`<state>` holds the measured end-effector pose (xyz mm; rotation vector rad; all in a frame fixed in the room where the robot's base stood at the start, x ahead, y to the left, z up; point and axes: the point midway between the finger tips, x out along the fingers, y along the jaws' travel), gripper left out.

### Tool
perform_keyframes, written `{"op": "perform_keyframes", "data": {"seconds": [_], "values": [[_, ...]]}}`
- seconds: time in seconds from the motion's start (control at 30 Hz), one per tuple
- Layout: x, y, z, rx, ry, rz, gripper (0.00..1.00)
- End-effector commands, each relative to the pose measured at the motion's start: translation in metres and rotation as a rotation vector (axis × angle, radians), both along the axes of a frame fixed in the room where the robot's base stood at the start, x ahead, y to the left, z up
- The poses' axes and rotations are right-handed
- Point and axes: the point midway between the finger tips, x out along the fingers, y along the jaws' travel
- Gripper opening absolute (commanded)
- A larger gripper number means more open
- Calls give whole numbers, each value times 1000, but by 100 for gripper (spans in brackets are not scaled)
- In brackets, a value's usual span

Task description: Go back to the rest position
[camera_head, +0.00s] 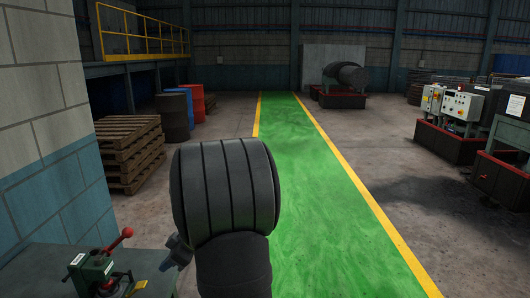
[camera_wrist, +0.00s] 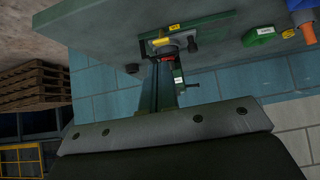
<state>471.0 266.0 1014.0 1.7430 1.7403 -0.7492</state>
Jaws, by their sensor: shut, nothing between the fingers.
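A green device with a red-knobbed lever (camera_head: 104,270) is on the bench (camera_head: 150,262) at the lower left. In the wrist view this green device (camera_wrist: 178,45) appears beyond the gripper; I cannot tell how far apart they are.
A block wall (camera_head: 45,110) rises at the left. Stacked wooden pallets (camera_head: 128,150) and barrels (camera_head: 174,118) stand behind the bench. A green walkway (camera_head: 320,210) with yellow edges is clear. Control boxes (camera_head: 462,105) stand at the right. A green block (camera_wrist: 258,36) lies on the bench.

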Motion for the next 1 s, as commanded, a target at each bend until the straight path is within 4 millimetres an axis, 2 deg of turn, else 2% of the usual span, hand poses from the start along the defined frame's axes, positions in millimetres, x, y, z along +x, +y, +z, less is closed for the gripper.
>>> {"op": "perform_keyframes", "data": {"seconds": [0.17, 0.3, 0.67, 1.0], "values": [[0, -28, 25, -1, -3, -3, 0], [-2, -1, 0, -2, 6, 5, 0], [-1, 50, -52, -3, 4, 4, 0], [-3, 76, -38, -137, 15, 23, 0]]}}
